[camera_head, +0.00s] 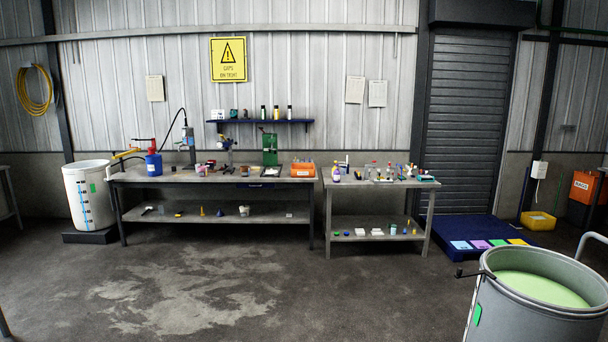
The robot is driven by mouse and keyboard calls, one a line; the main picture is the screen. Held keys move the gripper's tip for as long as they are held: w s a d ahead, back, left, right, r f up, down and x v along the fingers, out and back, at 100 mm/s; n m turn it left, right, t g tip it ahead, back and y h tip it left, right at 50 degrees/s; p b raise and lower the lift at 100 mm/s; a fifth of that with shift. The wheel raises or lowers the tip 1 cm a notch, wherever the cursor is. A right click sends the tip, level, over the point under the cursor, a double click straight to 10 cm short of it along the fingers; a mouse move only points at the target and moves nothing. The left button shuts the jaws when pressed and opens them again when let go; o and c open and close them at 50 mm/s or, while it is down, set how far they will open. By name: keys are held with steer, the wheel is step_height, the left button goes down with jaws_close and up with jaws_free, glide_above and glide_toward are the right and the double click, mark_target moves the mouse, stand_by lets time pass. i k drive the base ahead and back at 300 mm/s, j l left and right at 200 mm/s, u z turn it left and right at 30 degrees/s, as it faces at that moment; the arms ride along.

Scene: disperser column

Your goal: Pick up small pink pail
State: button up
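I cannot pick out a clearly pink pail at this distance. A small pale tub-like thing (201,171) stands on the left workbench (150,177), among other small items; its colour and handle are too small to tell. A small pale cup-like thing (244,211) stands on that bench's lower shelf. My gripper is not in view. Both benches are across the room, against the far wall.
A large grey drum (535,325) with pale green contents stands close at the front right. A white barrel (90,195) stands left of the benches. A blue platform (470,232) lies before the shutter. The middle floor is clear, with a pale stain (180,295).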

mark_target(203, 170)
steer(key=i+j, duration=0.1)
steer(key=i, duration=3.15)
steer(key=i+j+u, duration=0.1)
steer(key=i+u, duration=0.15)
steer(key=i, duration=0.3)
steer(key=i+u, duration=0.2)
steer(key=i, duration=0.35)
steer(key=i+l+u, duration=0.25)
steer(key=i, duration=0.3)
steer(key=i+l+u, duration=0.2)
steer(key=i, duration=0.4)
steer(key=i+u, duration=0.45)
steer(key=i, duration=2.65)
steer(key=i+l+u, duration=0.15)
steer(key=i+l, duration=0.3)
steer(key=i, duration=0.25)
steer(key=i+l+u, duration=0.15)
steer(key=i+l, duration=0.35)
steer(key=i, duration=0.15)
